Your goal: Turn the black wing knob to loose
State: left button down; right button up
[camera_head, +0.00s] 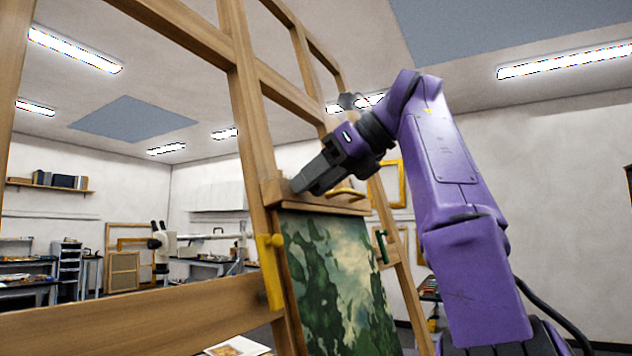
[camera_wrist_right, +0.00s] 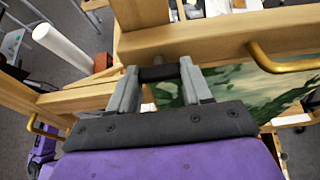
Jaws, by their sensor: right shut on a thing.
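The black wing knob (camera_wrist_right: 158,73) shows in the right wrist view as a short dark bar by the easel's wooden top clamp bar (camera_wrist_right: 215,38). My right gripper (camera_head: 298,186) has come in from the right at the upper part of the easel (camera_head: 250,130). Its two grey fingers stand on either side of the knob and are shut on it. In the head view the fingers and the wood hide the knob. Its exact angle is hard to tell. My left gripper is not in view.
A green landscape painting (camera_head: 340,285) stands below the bar. A brass handle (camera_head: 345,193) sits on the bar close to my right gripper. A yellow lever (camera_head: 271,270) and a green handle (camera_head: 381,247) flank the painting. Benches and a microscope (camera_head: 160,243) stand behind.

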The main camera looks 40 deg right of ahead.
dwell(0.4)
jog(key=o, duration=1.1)
jog(key=shift+c, duration=0.2)
jog(key=p+v, duration=0.3)
jog(key=v, duration=0.7)
jog(key=shift+s+p, duration=0.15)
jog(key=shift+p, duration=0.2)
jog(key=shift+d+r, duration=0.1)
jog(key=shift+s, duration=0.1)
